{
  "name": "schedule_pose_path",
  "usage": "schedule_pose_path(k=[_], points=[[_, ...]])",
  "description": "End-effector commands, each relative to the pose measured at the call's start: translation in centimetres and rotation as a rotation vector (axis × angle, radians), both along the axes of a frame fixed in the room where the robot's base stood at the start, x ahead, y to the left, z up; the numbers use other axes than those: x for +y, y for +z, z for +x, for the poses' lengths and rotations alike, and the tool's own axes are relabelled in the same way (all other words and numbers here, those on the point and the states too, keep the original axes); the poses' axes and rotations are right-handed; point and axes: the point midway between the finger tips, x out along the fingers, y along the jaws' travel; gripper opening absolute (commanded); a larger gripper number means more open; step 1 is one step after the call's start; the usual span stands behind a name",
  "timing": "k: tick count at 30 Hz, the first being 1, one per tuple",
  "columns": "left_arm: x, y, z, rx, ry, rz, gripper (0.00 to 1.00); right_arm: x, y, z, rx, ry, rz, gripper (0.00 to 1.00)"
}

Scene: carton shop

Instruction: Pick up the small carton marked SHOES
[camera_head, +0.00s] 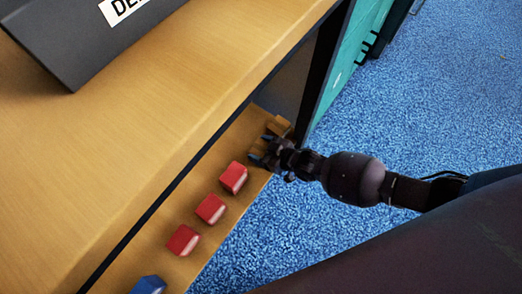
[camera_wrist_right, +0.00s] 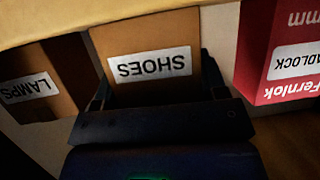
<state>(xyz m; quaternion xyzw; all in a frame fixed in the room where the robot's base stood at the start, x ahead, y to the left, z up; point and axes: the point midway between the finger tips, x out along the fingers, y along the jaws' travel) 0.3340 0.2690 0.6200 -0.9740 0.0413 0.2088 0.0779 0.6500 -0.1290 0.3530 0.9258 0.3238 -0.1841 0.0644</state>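The small brown carton marked SHOES (camera_wrist_right: 150,50) stands upright between the fingers of my right gripper (camera_wrist_right: 155,88) in the right wrist view. Its white label reads upside down there. One finger is at each side of it, close to its side faces; contact is not clear. In the head view my right gripper (camera_head: 262,149) reaches in from the right over the end of the low shelf, its fingers spread, and largely hides this carton. My left gripper is not in view.
A brown LAMPS carton (camera_wrist_right: 40,82) is close on one side, a red padlock carton (camera_wrist_right: 282,52) on the other. Several red cartons (camera_head: 210,209) and a blue one (camera_head: 149,285) line the low shelf (camera_head: 215,238). The wooden top (camera_head: 150,110) overhangs behind. Blue carpet (camera_head: 420,110) is clear.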

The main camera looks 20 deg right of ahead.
Motion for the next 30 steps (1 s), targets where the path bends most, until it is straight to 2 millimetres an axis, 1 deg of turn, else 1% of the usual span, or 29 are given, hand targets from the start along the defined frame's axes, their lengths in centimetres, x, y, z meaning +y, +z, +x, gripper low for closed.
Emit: schedule_pose_path(k=[1,2,9,11,14,17,20,24,30], points=[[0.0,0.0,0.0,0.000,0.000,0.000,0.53,0.0,0.0,0.0,0.000,0.000,0.000,0.47],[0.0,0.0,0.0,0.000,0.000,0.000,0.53,0.0,0.0,0.0,0.000,0.000,0.000,0.42],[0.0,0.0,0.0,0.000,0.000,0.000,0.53,0.0,0.1,0.0,0.000,0.000,0.000,0.42],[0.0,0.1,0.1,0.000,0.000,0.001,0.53,0.0,0.4,0.1,-0.001,0.000,0.000,0.42],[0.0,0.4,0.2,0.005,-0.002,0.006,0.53,0.0,1.4,0.2,-0.005,0.000,0.000,0.42],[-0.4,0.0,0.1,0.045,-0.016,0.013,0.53,0.0,3.2,0.4,-0.010,0.000,0.001,0.42],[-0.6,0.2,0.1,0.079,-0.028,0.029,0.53,0.0,5.7,0.6,-0.015,0.000,0.001,0.42],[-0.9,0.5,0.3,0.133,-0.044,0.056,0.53,0.0,9.7,0.7,-0.020,0.001,0.000,0.42],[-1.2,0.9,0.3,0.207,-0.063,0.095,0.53,0.0,14.7,0.6,-0.018,0.000,0.001,0.42]])
